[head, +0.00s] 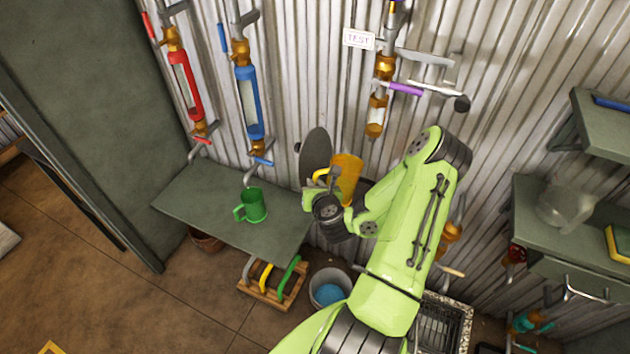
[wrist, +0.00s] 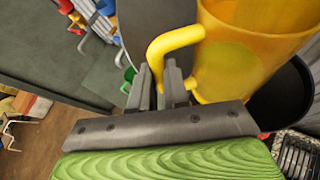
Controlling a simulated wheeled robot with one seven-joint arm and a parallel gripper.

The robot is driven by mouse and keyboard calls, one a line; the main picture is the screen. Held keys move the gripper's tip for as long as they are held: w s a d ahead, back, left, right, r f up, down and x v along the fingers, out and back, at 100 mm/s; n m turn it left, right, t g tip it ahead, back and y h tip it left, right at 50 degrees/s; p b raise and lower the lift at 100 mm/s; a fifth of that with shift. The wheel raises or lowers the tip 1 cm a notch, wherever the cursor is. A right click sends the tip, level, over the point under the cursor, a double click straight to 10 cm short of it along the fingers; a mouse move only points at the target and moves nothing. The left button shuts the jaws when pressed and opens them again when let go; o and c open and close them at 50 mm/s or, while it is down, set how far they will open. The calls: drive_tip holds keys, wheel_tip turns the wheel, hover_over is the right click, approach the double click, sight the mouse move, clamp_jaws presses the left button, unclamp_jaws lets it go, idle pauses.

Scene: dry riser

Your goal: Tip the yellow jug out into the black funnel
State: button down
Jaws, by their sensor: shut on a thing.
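The yellow jug (head: 347,176) is held up in front of the corrugated wall, at the right end of the green shelf. My gripper (head: 325,184) is shut on its handle. In the wrist view the jug (wrist: 250,52) fills the upper right, and the fingers (wrist: 167,88) close on the lower part of its handle. The jug looks near upright; its contents are hidden. The black funnel (wrist: 287,94) shows as a dark round shape behind and below the jug in the wrist view. In the head view the jug and my arm mostly cover it.
A green jug (head: 254,206) stands on the green shelf (head: 205,205). A grey oval plate (head: 316,155) is left of the yellow jug. Red (head: 184,85) and blue (head: 248,100) sight tubes hang on the wall. A bucket (head: 330,288) and a rack of coloured handles (head: 270,282) stand below.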

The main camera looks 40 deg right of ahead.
sight(358, 163)
drive_tip(key=d+m+y+p, duration=0.1)
drive_tip(key=m+y, duration=0.1)
drive_tip(key=d+r+m+t+y+p, duration=0.1)
drive_tip(key=d+m+y+p, duration=0.1)
drive_tip(key=s+d+r+m+y+p, duration=0.1)
drive_tip(key=m+y, duration=0.1)
drive_tip(key=m, duration=0.1)
drive_tip(key=shift+s+d+r+t+y+p, duration=0.1)
drive_tip(key=shift+d+r+t+y+p, duration=0.05)
drive_tip(key=shift+d+t+y+p, duration=0.2)
drive_tip(key=shift+s+d+m+t+y+p, duration=0.2)
drive_tip(key=shift+d+m+y+p, duration=0.35)
drive_tip(key=shift+p, duration=0.5)
drive_tip(key=shift+s+d+f+m+t+y+p, duration=0.15)
drive_tip(key=shift+d+m+t+y+p, duration=0.2)
drive_tip(key=shift+d+p, duration=0.45)
drive_tip(key=shift+s+d+f+m+t+y+p, duration=0.1)
drive_tip(key=shift+s+d+f+m+y+p, duration=0.1)
drive_tip(key=shift+d+m+p, duration=0.45)
drive_tip(key=shift+s+d+f+m+t+y+p, duration=0.15)
drive_tip(key=shift+d+m+t+y+p, duration=0.1)
drive_tip(key=shift+d+p, duration=0.65)
drive_tip(key=shift+s+d+r+m+t+y, duration=0.1)
drive_tip(key=shift+s+d+m+t+y, duration=0.15)
drive_tip(key=shift+d+m, duration=0.5)
drive_tip(key=shift+s+d+r+m+t+y, duration=0.15)
drive_tip(key=shift+d+m+t+y, duration=0.15)
drive_tip(key=shift+d, duration=0.7)
drive_tip(key=shift+f, duration=0.1)
